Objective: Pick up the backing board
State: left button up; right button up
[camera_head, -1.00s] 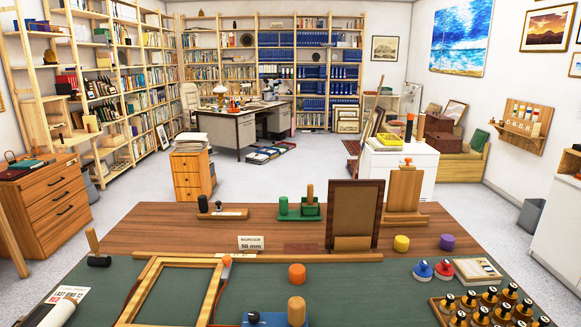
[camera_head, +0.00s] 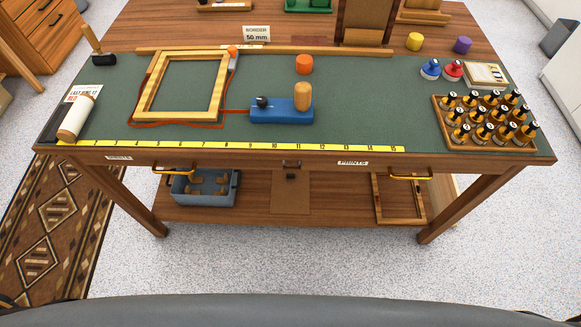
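A brown board with a darker border (camera_head: 365,14) stands upright in a wooden stand (camera_head: 367,37) at the back of the workbench, right of the middle. Its top is cut off by the upper edge of the view. It looks like the backing board. A flat brown panel (camera_head: 290,193) also shows on the shelf under the bench, and I cannot tell for certain which of the two is meant. Neither of my grippers is in view.
A light wood frame (camera_head: 152,82) lies on the green mat (camera_head: 350,90), with a blue block tool (camera_head: 268,111) beside it. A yellow ruler strip (camera_head: 240,146) runs along the front edge. Floor in front is clear.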

aim_at(289, 194)
jog(key=i+l+u, duration=0.1)
jog(key=l, duration=0.2)
jog(key=i+l+u, duration=0.1)
jog(key=l, duration=0.25)
jog(key=i+l+u, duration=0.1)
jog(key=l, duration=0.25)
jog(key=i+l+u, duration=0.1)
jog(key=l, duration=0.2)
jog(key=i, duration=0.05)
